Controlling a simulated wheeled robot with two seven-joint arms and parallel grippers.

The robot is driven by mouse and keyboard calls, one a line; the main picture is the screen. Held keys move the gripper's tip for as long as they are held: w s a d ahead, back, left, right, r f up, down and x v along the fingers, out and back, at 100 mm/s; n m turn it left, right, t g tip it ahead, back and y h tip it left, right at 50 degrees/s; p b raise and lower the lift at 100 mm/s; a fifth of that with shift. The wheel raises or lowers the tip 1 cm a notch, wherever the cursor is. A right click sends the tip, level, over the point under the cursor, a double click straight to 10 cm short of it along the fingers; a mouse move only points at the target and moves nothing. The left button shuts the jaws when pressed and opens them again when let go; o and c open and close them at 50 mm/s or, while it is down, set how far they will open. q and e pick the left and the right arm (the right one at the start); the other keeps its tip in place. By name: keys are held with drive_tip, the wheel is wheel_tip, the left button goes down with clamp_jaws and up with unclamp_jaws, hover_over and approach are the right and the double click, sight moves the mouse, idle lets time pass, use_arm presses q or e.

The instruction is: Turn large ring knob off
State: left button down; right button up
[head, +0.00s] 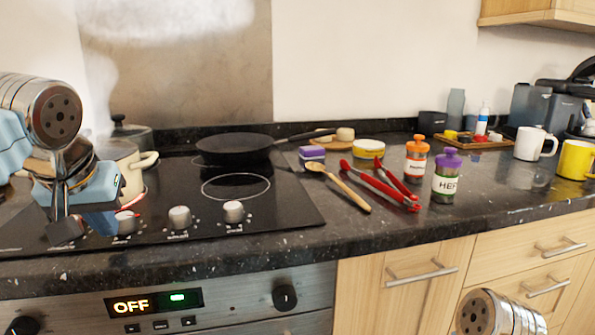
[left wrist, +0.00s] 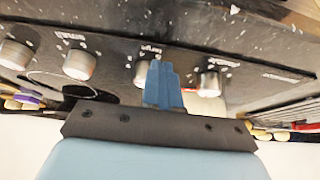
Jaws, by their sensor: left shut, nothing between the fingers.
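The large ring knob (left wrist: 140,73) is a small silver knob beside a label reading "large" in the left wrist view. It appears to be the third silver knob from the right (head: 127,222) on the hob front in the head view. My left gripper (head: 66,232) is shut and empty, pointing down at the hob just left of this knob. In the left wrist view its blue-looking fingers (left wrist: 164,85) partly cover the knob's side; whether they touch it I cannot tell. My right gripper's fingers are out of view.
Other knobs (head: 180,217) (head: 233,211) stand to the right; another (left wrist: 208,82) is beyond my fingers. A cream pot (head: 128,172) stands behind my left gripper, with red at its base. A black pan (head: 235,148) sits farther back. Steam rises. The oven display (head: 153,302) reads OFF.

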use_arm(q)
drive_tip(key=shift+d+r, duration=0.1)
drive_tip(key=shift+r, duration=0.05)
idle(0.6)
drive_tip(key=shift+d+p, duration=0.15)
drive_tip(key=shift+p, duration=0.2)
drive_tip(key=shift+d, duration=0.25)
drive_tip(key=shift+w+d+p, duration=0.3)
drive_tip(key=shift+d+p, duration=0.45)
drive_tip(key=shift+p, duration=0.15)
drive_tip(key=shift+d, duration=0.1)
drive_tip(key=shift+s+d, duration=0.15)
drive_tip(key=shift+s, duration=0.1)
wheel_tip(320, 180, up, 6)
drive_tip(key=shift+f, duration=0.1)
